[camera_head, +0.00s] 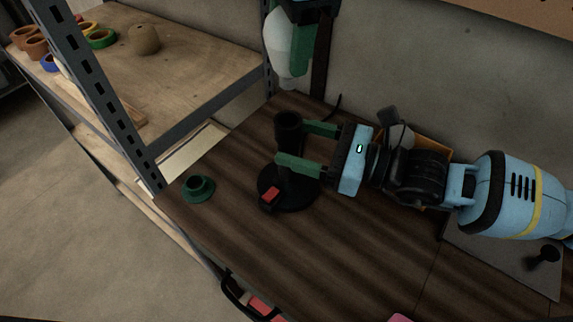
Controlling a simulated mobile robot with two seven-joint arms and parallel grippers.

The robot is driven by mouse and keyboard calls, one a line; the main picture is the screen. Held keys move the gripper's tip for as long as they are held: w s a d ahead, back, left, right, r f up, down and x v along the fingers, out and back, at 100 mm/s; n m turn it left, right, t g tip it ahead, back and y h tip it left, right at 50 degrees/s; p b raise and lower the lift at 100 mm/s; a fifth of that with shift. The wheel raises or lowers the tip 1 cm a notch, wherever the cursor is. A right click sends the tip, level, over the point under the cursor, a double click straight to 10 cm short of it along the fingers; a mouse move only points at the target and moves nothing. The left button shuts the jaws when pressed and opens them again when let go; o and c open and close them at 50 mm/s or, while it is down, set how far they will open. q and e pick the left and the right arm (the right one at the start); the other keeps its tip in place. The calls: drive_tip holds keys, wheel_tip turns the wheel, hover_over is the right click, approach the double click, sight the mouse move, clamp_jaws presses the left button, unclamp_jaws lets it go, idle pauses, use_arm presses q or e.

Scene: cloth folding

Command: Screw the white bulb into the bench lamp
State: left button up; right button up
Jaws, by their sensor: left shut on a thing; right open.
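The bench lamp is black, with a round base (300,197), a red switch (271,194) and an upright post topped by an open socket (288,122). It stands on the dark wooden bench. My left gripper (297,42) is at the top edge, shut on the white bulb (279,42). The bulb hangs with its narrow end down, above and behind the socket in the picture, clearly apart from it. My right gripper (308,146) is open, its green fingers on either side of the lamp post below the socket. Whether they touch it I cannot tell.
A dark green flanged cup (199,188) stands left of the lamp on the bench (235,225). A metal-framed shelf (190,75) with tape rolls and pots is at the left. An orange-brown box (437,143) sits behind my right arm. A grey plate (500,262) lies at the right.

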sight(289, 83)
drive_tip(key=shift+x, duration=1.3)
clamp_jaws()
use_arm(q)
drive_tip(key=shift+f, duration=2.45)
drive_tip(key=shift+f, duration=0.15)
drive_tip(key=shift+f, duration=0.75)
drive_tip(key=shift+f, duration=0.6)
